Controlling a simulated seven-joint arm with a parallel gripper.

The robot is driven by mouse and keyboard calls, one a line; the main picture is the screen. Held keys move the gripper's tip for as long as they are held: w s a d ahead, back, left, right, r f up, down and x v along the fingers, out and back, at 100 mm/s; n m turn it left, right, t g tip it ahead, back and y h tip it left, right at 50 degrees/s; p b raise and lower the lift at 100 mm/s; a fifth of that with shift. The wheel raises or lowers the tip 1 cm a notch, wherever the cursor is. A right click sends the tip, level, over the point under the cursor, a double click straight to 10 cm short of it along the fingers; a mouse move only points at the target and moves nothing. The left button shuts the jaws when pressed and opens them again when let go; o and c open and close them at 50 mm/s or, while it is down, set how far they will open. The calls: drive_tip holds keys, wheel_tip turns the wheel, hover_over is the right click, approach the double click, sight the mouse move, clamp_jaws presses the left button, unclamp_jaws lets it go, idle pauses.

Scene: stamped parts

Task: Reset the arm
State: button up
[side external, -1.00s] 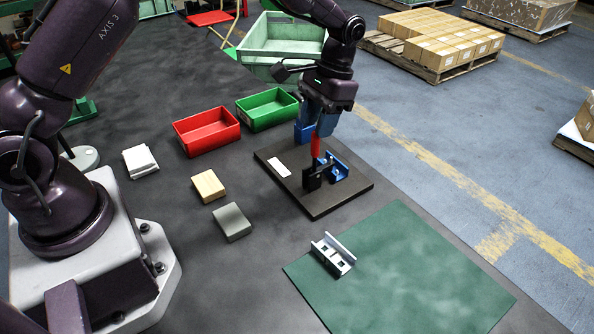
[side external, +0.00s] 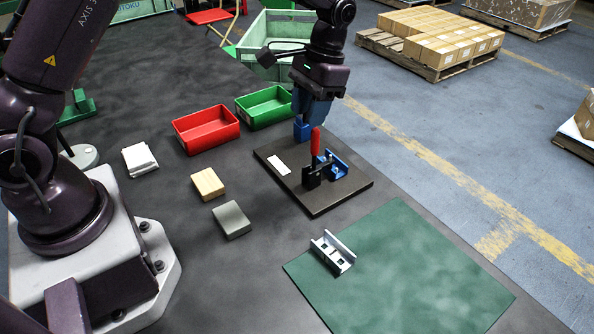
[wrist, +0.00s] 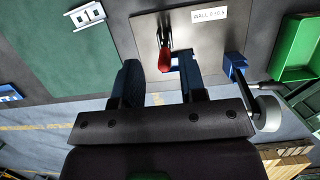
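My gripper (side external: 312,112) is above the back part of the dark fixture plate (side external: 345,192), behind the clamp. In the wrist view its two fingers (wrist: 158,82) stand apart with nothing between them. The clamp's red handle (side external: 315,141) points up and is clear of the fingers; it also shows in the wrist view (wrist: 164,60). A blue holder (side external: 337,165) sits beside the black clamp base (side external: 312,178). I cannot tell whether a part lies in it. A metal bracket (side external: 333,254) lies on the green mat (side external: 410,280).
A blue block (side external: 302,131) stands at the plate's back corner. A red bin (side external: 206,131) and a green bin (side external: 266,107) stand behind. Most of the mat is clear.

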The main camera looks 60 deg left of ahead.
drive_tip(key=s+r+t, duration=0.4)
drive_tip(key=s+r, duration=0.4)
drive_tip(key=s, duration=0.3)
drive_tip(key=s+a+r+t, duration=0.1)
drive_tip(key=s+r+t, duration=0.3)
drive_tip(key=s+r, duration=0.4)
drive_tip(key=s, duration=0.3)
drive_tip(key=shift+t, duration=0.4)
